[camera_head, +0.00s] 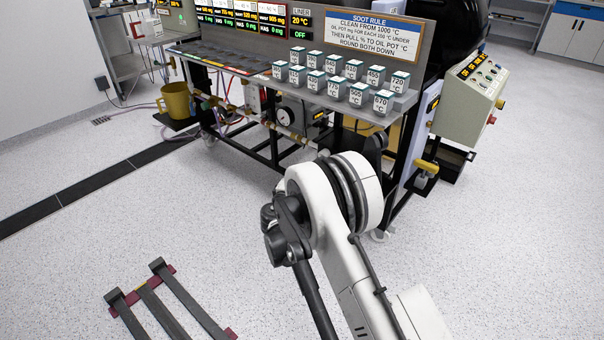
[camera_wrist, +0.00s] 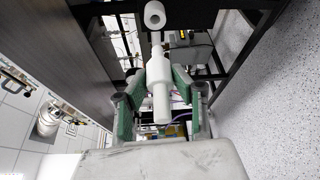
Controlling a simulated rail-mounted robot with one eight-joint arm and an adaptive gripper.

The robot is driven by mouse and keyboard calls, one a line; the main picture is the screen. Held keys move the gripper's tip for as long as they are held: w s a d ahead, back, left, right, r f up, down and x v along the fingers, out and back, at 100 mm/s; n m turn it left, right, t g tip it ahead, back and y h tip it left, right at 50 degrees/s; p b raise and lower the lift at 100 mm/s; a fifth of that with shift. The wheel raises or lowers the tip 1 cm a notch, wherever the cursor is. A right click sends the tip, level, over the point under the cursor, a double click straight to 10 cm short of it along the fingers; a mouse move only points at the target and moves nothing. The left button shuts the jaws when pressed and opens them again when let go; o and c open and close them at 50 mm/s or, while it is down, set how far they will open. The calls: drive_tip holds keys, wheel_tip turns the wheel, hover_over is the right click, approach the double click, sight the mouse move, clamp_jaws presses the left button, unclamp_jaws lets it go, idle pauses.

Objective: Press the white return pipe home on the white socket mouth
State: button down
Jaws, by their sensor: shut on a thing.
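In the wrist view my gripper (camera_wrist: 159,84) has its green-padded fingers closed on both sides of a white pipe (camera_wrist: 160,72). The pipe has a wide middle and narrower ends, and lies lengthwise in the picture. A white round mouth with a dark hole, which looks like the socket (camera_wrist: 155,14), shows at the top. The pipe's thin upper end points towards it and appears just below it. I cannot tell whether they touch. In the head view my gripper, the pipe and the socket cannot be made out.
In the head view a bench frame (camera_head: 277,150) carries several labelled blocks (camera_head: 355,70) on its shelf. A yellow mug (camera_head: 176,100) stands at its left and a control box (camera_head: 468,95) at its right. A dark rack (camera_head: 165,300) lies on the floor. Dark frame bars flank the socket in the wrist view.

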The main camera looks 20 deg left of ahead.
approach(319, 156)
drive_tip(key=shift+w+a+f, duration=0.1)
drive_tip(key=shift+w+a, duration=0.35)
drive_tip(key=shift+w, duration=0.15)
drive_tip(key=shift+w+a, duration=0.45)
drive_tip(key=shift+w, duration=0.2)
drive_tip(key=shift+w+d, duration=0.35)
drive_tip(key=shift+w, duration=0.6)
drive_tip(key=shift+w+d, duration=0.3)
drive_tip(key=shift+w, duration=0.65)
drive_tip(key=c, duration=1.4)
unclamp_jaws()
drive_tip(key=shift+o, duration=0.2)
drive_tip(key=s, duration=1.2)
drive_tip(key=shift+d+r, duration=0.3)
drive_tip(key=shift+d, duration=0.1)
